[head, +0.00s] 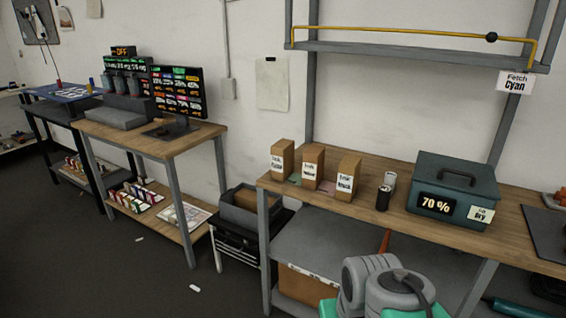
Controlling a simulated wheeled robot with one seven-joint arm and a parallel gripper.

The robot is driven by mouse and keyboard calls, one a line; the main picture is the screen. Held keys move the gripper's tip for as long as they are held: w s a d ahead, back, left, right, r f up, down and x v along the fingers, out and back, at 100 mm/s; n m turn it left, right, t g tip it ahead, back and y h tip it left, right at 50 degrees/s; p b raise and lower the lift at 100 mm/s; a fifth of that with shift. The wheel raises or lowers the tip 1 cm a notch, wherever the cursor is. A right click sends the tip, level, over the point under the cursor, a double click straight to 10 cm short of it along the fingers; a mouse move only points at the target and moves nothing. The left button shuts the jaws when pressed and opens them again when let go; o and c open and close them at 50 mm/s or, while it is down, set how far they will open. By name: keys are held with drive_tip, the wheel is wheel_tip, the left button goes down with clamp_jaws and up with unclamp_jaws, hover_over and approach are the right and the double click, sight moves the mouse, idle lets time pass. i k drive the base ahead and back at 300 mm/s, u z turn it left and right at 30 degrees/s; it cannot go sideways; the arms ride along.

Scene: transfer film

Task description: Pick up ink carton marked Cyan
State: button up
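Three brown ink cartons stand upright in a row near the left end of the wooden workbench (400,205). Each has a white label on its front. The left carton (284,149) has small print that may read Cyan, but it is too blurred to be sure. The middle carton (313,157) and the right carton (350,168) have labels whose second words I cannot read surely. My gripper is not in view; only grey and green parts of my arm show at the bottom.
A dark teal box (453,190) showing 70 % stands right of the cartons, with a black can (383,198) and a light can (389,180) between. A shelf with a yellow rail (410,32) hangs above. A drawer unit (240,232) stands left of the bench.

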sight(282, 151)
drive_tip(key=u, duration=0.6)
drive_tip(key=i, duration=1.1)
drive_tip(key=u, duration=0.95)
drive_tip(key=i, duration=0.65)
